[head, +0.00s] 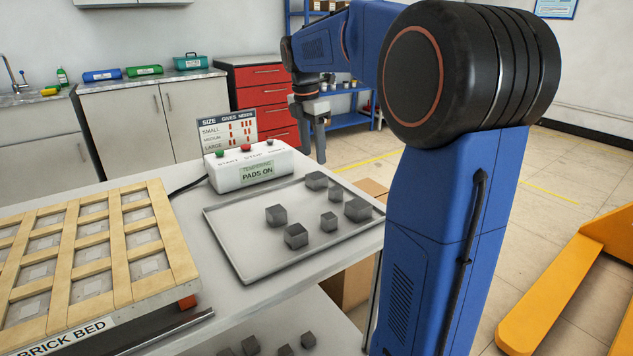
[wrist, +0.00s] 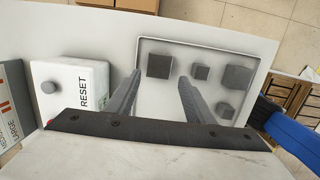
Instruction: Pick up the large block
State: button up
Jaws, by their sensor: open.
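Several dark grey blocks of differing size lie on the grey tray (head: 235,250). Among the bigger ones are a block at the back edge (head: 317,180) and a block at the right (head: 358,210); I cannot tell for sure which is the large block. My gripper (head: 316,152) hangs above the back of the tray with its fingers open and empty. In the wrist view, a large-looking block (wrist: 160,65) appears between and just beyond the two fingertips, apart from them. A small block (wrist: 200,72) lies to its right.
A white control box (head: 245,168) reading "PADS ON" stands behind the tray, close to my gripper. A wooden lattice brick bed (head: 120,280) lies at the left. More blocks (head: 250,345) sit on a lower shelf. The tray's left part is bare.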

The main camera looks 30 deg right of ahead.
aim_at(316, 175)
jog(key=shift+w+d+f, duration=0.1)
jog(key=shift+d+f, duration=0.1)
jog(key=shift+f, duration=1.1)
jog(key=shift+s+d+f, duration=0.1)
jog(key=shift+d+f, duration=0.05)
jog(key=shift+f, duration=1.1)
jog(key=shift+w+d+f, duration=0.1)
jog(key=shift+d+f, duration=0.1)
jog(key=shift+f, duration=1.1)
grip_shut()
